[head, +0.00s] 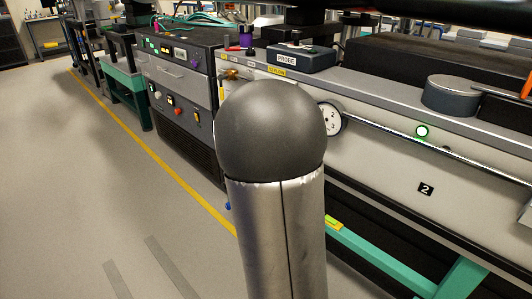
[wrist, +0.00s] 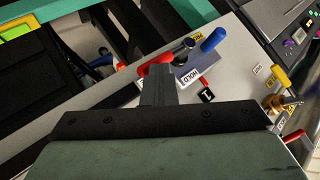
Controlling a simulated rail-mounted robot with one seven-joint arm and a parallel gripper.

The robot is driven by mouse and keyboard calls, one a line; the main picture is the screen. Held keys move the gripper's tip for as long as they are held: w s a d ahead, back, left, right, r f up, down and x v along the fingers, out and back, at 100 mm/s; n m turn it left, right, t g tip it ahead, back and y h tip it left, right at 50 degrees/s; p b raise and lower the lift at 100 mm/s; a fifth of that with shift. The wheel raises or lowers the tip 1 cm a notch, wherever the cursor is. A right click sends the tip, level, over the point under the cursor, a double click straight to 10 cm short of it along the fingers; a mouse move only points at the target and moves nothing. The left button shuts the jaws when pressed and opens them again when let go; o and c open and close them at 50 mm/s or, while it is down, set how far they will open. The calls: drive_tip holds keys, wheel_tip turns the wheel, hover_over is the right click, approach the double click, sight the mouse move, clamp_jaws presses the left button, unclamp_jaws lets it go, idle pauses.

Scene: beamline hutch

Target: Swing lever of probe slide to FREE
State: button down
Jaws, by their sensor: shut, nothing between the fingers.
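In the wrist view my gripper (wrist: 158,82) is shut and empty, its narrow dark fingers pointing up the picture. Just beyond the fingertips is a red handle (wrist: 136,66), partly covered by them; whether they touch cannot be told. A dark round pivot or knob (wrist: 183,47) and a blue handle (wrist: 214,40) lie right of it on a grey plate with a HOLD label (wrist: 190,77). No FREE label is readable. In the head view a box labelled PROBE (head: 301,58) sits on the bench; the handles and my gripper are not visible there.
A black tag marked 1 (wrist: 207,96), a yellow handle (wrist: 281,76) and a brass fitting (wrist: 283,104) lie right of the plate. In the head view, a dial (head: 329,119) and a long rod (head: 450,147) run along the bench front. The floor at left is clear.

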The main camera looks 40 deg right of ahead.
drive_tip(key=shift+s+a+f, duration=0.1)
drive_tip(key=shift+s+f, duration=0.1)
drive_tip(key=shift+f, duration=0.4)
drive_tip(key=shift+w, duration=0.15)
wheel_tip(320, 180, up, 5)
drive_tip(key=a+p, duration=0.2)
drive_tip(key=p, duration=0.4)
drive_tip(key=s+a+p, duration=0.2)
drive_tip(key=s+a, duration=0.3)
drive_tip(key=s, duration=0.3)
drive_tip(key=shift+s+r+p, duration=0.15)
drive_tip(key=shift+r+p, duration=0.15)
drive_tip(key=shift+r, duration=0.1)
